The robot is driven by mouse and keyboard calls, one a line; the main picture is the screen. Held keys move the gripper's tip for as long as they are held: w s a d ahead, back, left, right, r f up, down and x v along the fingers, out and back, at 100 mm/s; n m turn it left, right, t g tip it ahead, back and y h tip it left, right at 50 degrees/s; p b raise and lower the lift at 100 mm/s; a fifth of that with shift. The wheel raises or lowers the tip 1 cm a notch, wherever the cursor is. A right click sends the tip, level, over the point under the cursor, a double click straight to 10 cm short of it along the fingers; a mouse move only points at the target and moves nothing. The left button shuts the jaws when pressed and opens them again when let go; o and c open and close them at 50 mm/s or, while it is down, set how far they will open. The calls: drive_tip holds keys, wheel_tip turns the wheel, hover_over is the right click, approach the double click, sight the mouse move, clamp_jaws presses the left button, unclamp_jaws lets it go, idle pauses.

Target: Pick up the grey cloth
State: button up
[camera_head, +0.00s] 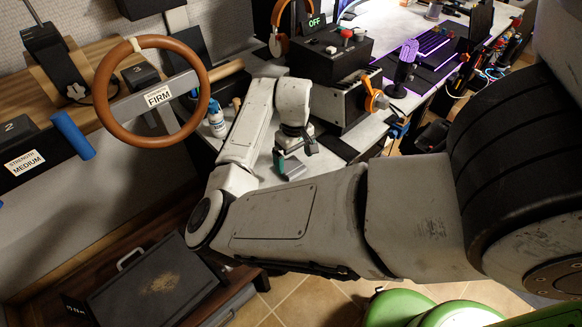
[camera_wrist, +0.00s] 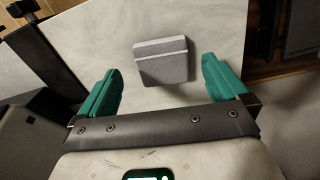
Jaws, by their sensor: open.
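The grey cloth (camera_wrist: 163,62) lies folded on the pale tabletop in the wrist view, with a lighter stripe across its upper part. It sits ahead of my gripper (camera_wrist: 165,80), between the lines of the two green fingers. The fingers are spread wide with nothing between them. In the head view the grey cloth (camera_head: 290,168) shows on the desk right beside my gripper (camera_head: 281,160), partly hidden by it. I cannot tell the height of the fingers above the cloth.
A small bottle (camera_head: 217,122) stands left of my forearm. A black box with a red knob (camera_head: 318,58) and orange headphones (camera_head: 375,99) stand behind. Bare desk (camera_wrist: 215,30) surrounds the cloth.

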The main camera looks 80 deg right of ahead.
sight(294, 168)
drive_tip(key=shift+a+f, duration=0.2)
drive_tip(key=shift+f, duration=1.55)
drive_tip(key=c, duration=1.1)
drive_tip(key=shift+o, duration=0.2)
drive_tip(key=shift+r, duration=0.15)
drive_tip(key=shift+r, duration=0.65)
drive_tip(key=s+a+r, duration=0.2)
drive_tip(key=s+r, duration=0.3)
drive_tip(key=s, duration=0.1)
drive_tip(key=s+a+r+p, duration=0.1)
drive_tip(key=s+a+r, duration=0.1)
drive_tip(key=s+r, duration=0.4)
drive_tip(key=shift+s+a+r, duration=0.25)
drive_tip(key=shift+s+a, duration=0.15)
drive_tip(key=shift+s, duration=0.25)
